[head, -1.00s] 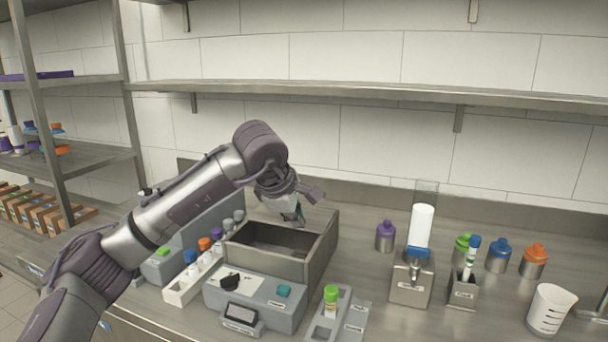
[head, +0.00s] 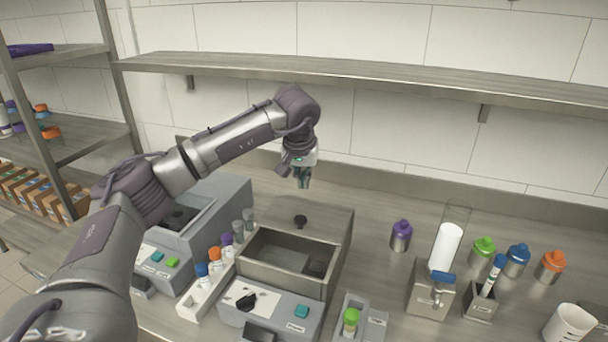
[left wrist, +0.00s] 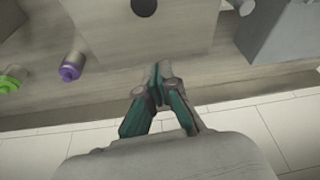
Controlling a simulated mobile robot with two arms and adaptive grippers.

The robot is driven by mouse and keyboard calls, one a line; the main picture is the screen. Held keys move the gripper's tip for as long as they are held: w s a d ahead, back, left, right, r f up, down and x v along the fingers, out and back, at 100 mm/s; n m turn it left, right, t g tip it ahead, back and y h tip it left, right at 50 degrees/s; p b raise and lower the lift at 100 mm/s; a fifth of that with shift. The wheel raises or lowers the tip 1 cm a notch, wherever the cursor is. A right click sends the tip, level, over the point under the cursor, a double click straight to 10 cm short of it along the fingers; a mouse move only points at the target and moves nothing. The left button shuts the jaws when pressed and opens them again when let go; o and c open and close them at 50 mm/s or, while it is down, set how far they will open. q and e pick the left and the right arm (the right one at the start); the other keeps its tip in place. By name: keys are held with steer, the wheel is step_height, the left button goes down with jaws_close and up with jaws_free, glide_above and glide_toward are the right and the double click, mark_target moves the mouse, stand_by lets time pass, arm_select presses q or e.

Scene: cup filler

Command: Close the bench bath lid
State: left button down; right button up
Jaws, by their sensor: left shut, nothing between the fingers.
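The bench bath (head: 345,262) is a grey box in the middle of the bench, with its front part open. Its lid (head: 328,218) lies flat behind the opening and has a black knob (head: 300,221). The lid and knob (left wrist: 143,6) also show at the top of the left wrist view. My left gripper (head: 303,183) is shut and empty, pointing down just behind the lid's far edge, near the wall. Its closed fingertips (left wrist: 158,72) appear apart from the lid in the left wrist view. My right gripper is not in view.
A grey device (head: 215,205) stands left of the bath, with a rack of capped vials (head: 205,290) between. A control box (head: 270,312) sits in front. Capped bottles, including a purple one (head: 401,236), stand right. A shelf (head: 350,75) runs above along the wall.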

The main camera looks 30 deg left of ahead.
arm_select(q)
steer(key=p, duration=0.1)
glide_above(306, 208)
steer(key=s, duration=0.2)
steer(key=f, duration=0.5)
steer(key=shift+w+d+f, duration=0.1)
steer(key=shift+d+f, duration=0.25)
steer(key=shift+f+p, duration=0.35)
steer(key=shift+f, duration=0.05)
steer(key=s, duration=0.1)
steer(key=s+d+p, duration=0.1)
steer(key=s, duration=0.1)
steer(key=shift+s+d+f, duration=0.2)
steer(key=shift+f, duration=0.15)
steer(key=shift+s+d, duration=0.1)
